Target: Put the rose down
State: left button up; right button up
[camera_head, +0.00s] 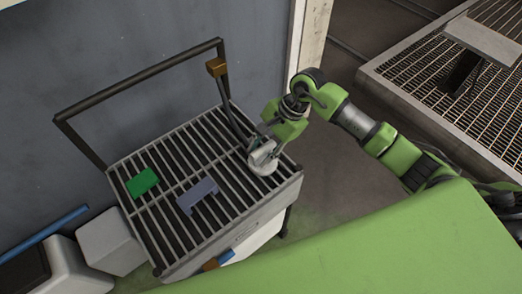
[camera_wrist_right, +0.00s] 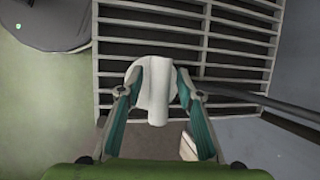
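The rose, a pale grey-white piece with a rounded end (camera_head: 262,160), is at the right end of a slatted rack (camera_head: 165,205) in the head view. My right gripper (camera_head: 267,147) points down at it. In the right wrist view the rose (camera_wrist_right: 156,92) sits between the two fingertips of the right gripper (camera_wrist_right: 155,88), with one finger against each side. The slats show behind it. I cannot tell whether the rose touches the slats. My left gripper is not in view.
A green block (camera_head: 142,182) and a blue-purple bracket (camera_head: 197,195) lie on the rack's slats. A lever with a brown block (camera_head: 216,67) rises close to my right gripper. A dark rail frame (camera_head: 140,78) stands along the back. Bare slats lie between these things.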

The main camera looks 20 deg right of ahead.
jog(key=shift+r, duration=0.15)
jog(key=b+v, duration=0.1)
jog(key=v, duration=1.1)
jog(key=shift+b, duration=0.3)
